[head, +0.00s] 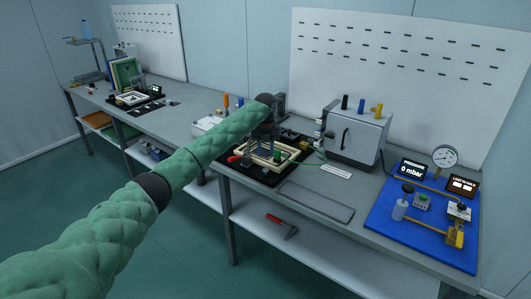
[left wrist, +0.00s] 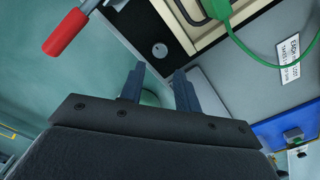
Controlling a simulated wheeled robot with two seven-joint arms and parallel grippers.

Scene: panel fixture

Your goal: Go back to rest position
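My left arm reaches in from the left in the head view. Its dark left gripper (head: 266,132) points down over the panel fixture (head: 236,172), a black base with a cream frame (head: 249,159) on it. In the left wrist view the two fingers of the left gripper (left wrist: 158,82) are apart with nothing between them. The cream frame (left wrist: 205,28) and a red-handled lever (left wrist: 66,32) show beyond the fingertips there. The gripper hides part of the fixture in the head view. My right gripper is in neither view.
A blue mat (head: 395,225) with a gauge and small parts lies at the right. A red-handled tool (head: 281,226) lies on the lower shelf.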

